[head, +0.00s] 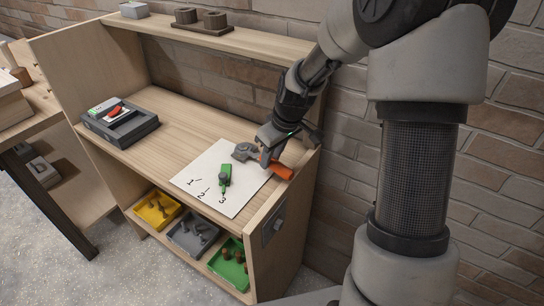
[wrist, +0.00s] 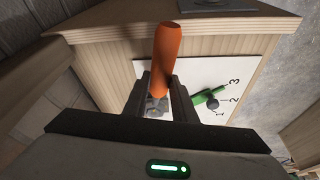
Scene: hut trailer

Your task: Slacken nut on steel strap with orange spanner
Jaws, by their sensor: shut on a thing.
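My gripper (head: 270,145) is shut on the orange spanner, over the right end of the worktop. Its orange handle (head: 280,170) points toward the right edge, and its grey head (head: 244,151) points left. In the wrist view the orange handle (wrist: 166,55) rises from between the fingers (wrist: 160,100). I cannot tell whether the spanner touches the white board. A dark grey plate with a small raised part, perhaps the steel strap and nut (head: 274,225), is on the outer right side panel. Only part of that plate (wrist: 218,5) shows in the wrist view.
A grey case (head: 120,127) stands at the worktop's left. Yellow (head: 157,209), grey (head: 192,234) and green (head: 230,264) trays sit below. A brick wall (head: 345,150) is close behind.

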